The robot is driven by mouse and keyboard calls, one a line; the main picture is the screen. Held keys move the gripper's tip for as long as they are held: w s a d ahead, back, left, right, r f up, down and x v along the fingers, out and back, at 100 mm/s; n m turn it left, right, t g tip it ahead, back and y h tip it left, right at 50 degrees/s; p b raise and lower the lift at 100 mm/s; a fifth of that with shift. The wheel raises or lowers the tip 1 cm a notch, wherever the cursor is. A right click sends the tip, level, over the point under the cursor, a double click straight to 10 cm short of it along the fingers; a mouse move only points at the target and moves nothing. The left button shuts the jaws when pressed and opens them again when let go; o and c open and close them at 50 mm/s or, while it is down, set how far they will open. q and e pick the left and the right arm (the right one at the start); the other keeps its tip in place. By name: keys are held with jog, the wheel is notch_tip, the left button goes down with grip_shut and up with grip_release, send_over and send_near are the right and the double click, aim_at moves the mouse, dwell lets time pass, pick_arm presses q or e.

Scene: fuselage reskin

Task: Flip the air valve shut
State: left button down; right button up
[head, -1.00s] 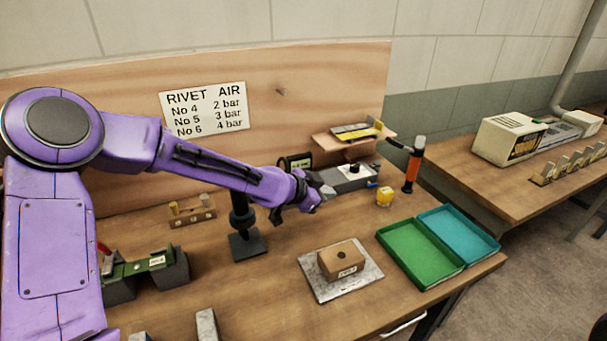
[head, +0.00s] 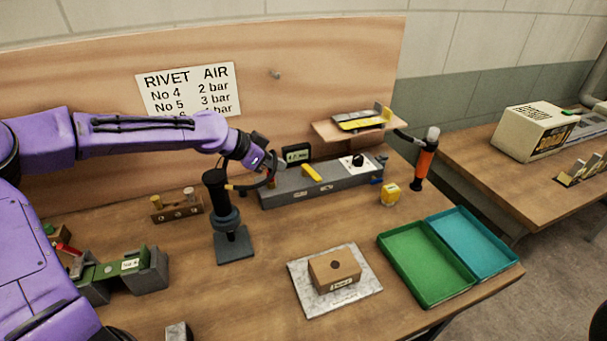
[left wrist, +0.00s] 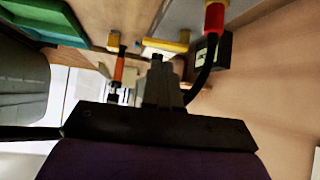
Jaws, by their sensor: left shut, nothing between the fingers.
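A long grey air box (head: 335,183) stands at the back of the bench. A short yellow lever (head: 311,172) on its top lies across the box's length; I take it for the air valve. A black knob on a white dial (head: 358,160) sits farther right on it. My left gripper (head: 268,172) is at the box's left end, left of the yellow lever and apart from it. In the left wrist view its fingers (left wrist: 160,80) are together and empty, with a yellow bar (left wrist: 165,45) beyond them. My right gripper is not in view.
A black upright tool (head: 222,205) stands in front of my left gripper. A small display (head: 297,153) is behind the box. An orange-handled tool (head: 424,163) is to the right. Green (head: 428,262) and blue (head: 470,240) trays lie at the front right.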

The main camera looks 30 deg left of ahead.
aim_at(311, 176)
pick_arm(q)
jog(key=p+x, duration=0.1)
jog(key=x, duration=0.9)
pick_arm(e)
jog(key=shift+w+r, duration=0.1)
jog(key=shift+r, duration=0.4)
pick_arm(q)
jog(key=shift+d+r, duration=0.1)
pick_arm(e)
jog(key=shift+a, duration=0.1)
pick_arm(q)
jog(key=shift+w+n, duration=0.1)
jog(key=shift+n, duration=0.2)
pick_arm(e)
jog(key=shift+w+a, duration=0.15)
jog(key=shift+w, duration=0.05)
